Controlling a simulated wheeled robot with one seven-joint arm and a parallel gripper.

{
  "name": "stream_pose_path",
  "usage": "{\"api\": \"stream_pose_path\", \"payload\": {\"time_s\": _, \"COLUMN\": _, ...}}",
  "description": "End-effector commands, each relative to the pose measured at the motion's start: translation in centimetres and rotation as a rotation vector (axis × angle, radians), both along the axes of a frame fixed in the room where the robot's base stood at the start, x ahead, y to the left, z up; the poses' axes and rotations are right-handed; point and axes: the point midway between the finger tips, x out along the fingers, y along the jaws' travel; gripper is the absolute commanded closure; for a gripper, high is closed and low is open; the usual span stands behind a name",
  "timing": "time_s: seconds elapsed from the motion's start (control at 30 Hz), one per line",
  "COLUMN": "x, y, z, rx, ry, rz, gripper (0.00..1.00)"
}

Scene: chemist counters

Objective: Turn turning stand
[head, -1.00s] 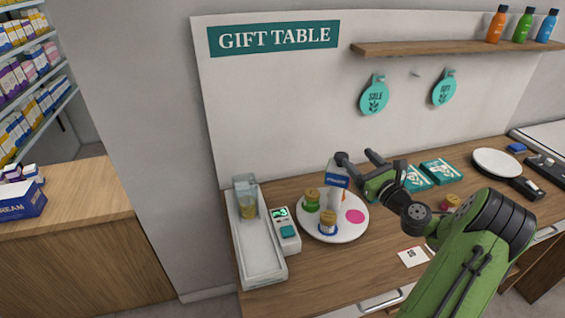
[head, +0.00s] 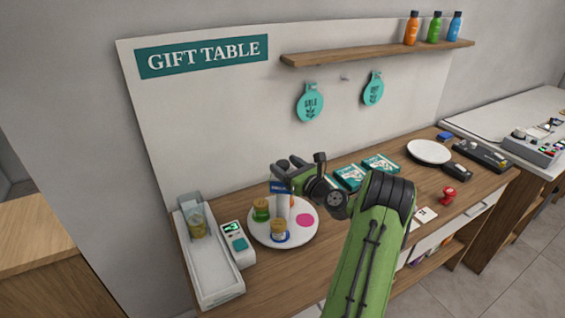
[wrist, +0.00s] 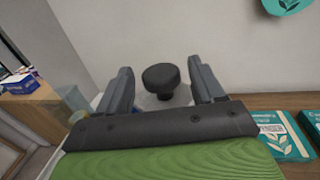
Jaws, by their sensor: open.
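The turning stand is a white round plate (head: 268,238) on the wooden table, with a pink spot (head: 305,220) at its right. A white post with a blue band (head: 279,187) rises from it. A green jar (head: 261,210) and a tan-lidded jar (head: 279,231) stand on the plate. My gripper (head: 287,166) is above the stand, at the top of the post. In the wrist view my gripper (wrist: 161,75) is open, with a dark round knob (wrist: 161,77) between its two fingers. I see gaps on both sides of the knob.
Left of the stand are a small device with a green display (head: 237,245) and a long white tray (head: 214,283) holding a beaker. Teal boxes (head: 348,177), a white plate (head: 428,152) and a red stamp-like thing (head: 449,194) lie to the right. A shelf (head: 380,54) is above.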

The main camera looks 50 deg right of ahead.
Motion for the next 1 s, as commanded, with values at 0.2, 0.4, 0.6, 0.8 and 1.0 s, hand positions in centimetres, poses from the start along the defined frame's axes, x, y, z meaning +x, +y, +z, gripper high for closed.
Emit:
{"api": "stream_pose_path", "payload": {"time_s": 0.2, "x": 2.0, "y": -0.3, "z": 0.0, "rx": 0.000, "ry": 0.000, "rz": -0.002, "gripper": 0.33}}
{"api": "stream_pose_path", "payload": {"time_s": 0.4, "x": 2.0, "y": -0.3, "z": 0.0, "rx": 0.000, "ry": 0.001, "rz": -0.002, "gripper": 0.33}}
{"api": "stream_pose_path", "payload": {"time_s": 0.6, "x": 2.0, "y": -0.3, "z": 0.0, "rx": 0.000, "ry": 0.001, "rz": -0.001, "gripper": 0.62}}
{"api": "stream_pose_path", "payload": {"time_s": 0.8, "x": 1.9, "y": -0.3, "z": 0.0, "rx": -0.001, "ry": 0.001, "rz": -0.001, "gripper": 0.92}}
{"api": "stream_pose_path", "payload": {"time_s": 1.0, "x": 2.0, "y": -0.3, "z": 0.0, "rx": -0.002, "ry": 0.001, "rz": -0.002, "gripper": 1.00}}
